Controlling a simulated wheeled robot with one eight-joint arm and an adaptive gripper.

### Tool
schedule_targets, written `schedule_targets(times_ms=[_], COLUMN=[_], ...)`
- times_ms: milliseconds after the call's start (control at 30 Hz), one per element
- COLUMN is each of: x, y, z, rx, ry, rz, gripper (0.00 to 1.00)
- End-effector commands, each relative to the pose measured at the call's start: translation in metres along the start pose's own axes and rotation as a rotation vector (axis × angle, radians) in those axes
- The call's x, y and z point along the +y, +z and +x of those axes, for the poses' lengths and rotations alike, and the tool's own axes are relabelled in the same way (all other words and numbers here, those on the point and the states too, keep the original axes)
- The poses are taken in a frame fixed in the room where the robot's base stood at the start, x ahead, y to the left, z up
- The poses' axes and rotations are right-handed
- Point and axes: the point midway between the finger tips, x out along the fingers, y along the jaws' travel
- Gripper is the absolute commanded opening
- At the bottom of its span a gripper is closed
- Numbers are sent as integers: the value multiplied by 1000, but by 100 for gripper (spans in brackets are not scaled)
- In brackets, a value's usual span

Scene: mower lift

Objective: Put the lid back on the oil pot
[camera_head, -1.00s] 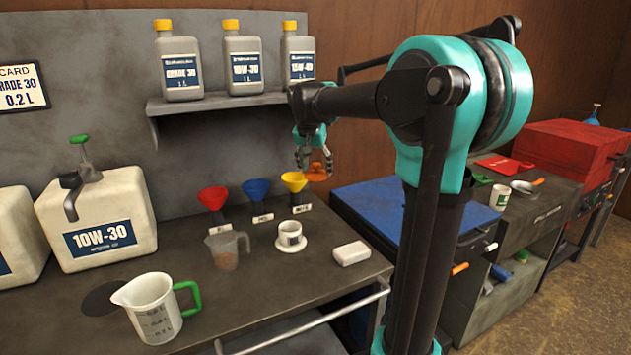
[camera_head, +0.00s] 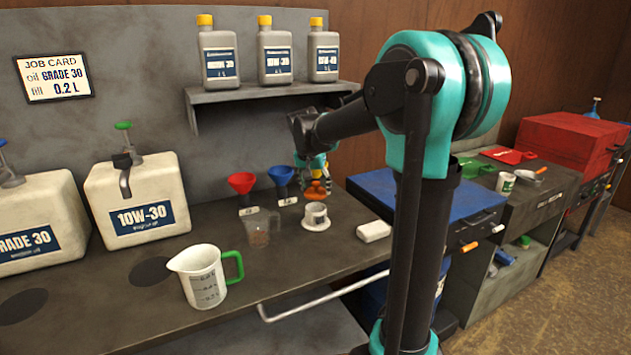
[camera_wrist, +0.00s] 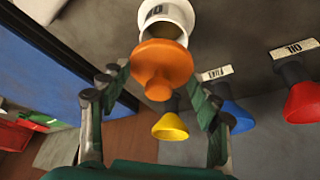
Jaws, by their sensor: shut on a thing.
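The orange lid (camera_head: 317,190) is held in my gripper (camera_head: 315,178), upright with its wide side down. In the wrist view the lid (camera_wrist: 162,62) sits between the two fingers of my gripper (camera_wrist: 158,86). The white oil pot (camera_head: 315,213) stands on its round white base on the bench, directly below the lid in the head view. In the wrist view the open pot (camera_wrist: 172,14) shows just beyond the lid, which hides part of its mouth. The lid appears a little above the pot; the exact gap is hard to tell.
A clear beaker (camera_head: 262,229) and a white block (camera_head: 374,231) flank the pot. Red (camera_head: 241,183) and blue (camera_head: 281,176) funnels stand behind; a yellow funnel (camera_wrist: 171,127) shows in the wrist view. A measuring jug (camera_head: 207,276) with a green handle stands nearer the front.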

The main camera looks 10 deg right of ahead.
Motion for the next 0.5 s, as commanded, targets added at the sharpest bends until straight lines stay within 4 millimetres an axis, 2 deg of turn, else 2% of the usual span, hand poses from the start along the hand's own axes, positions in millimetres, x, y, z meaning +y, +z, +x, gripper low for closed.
schedule_targets(times_ms=[300,500], x=[0,0], y=[11,15], z=[26,37], rx=[0,0], ry=[0,0], rz=[0,0], gripper=[38,38])
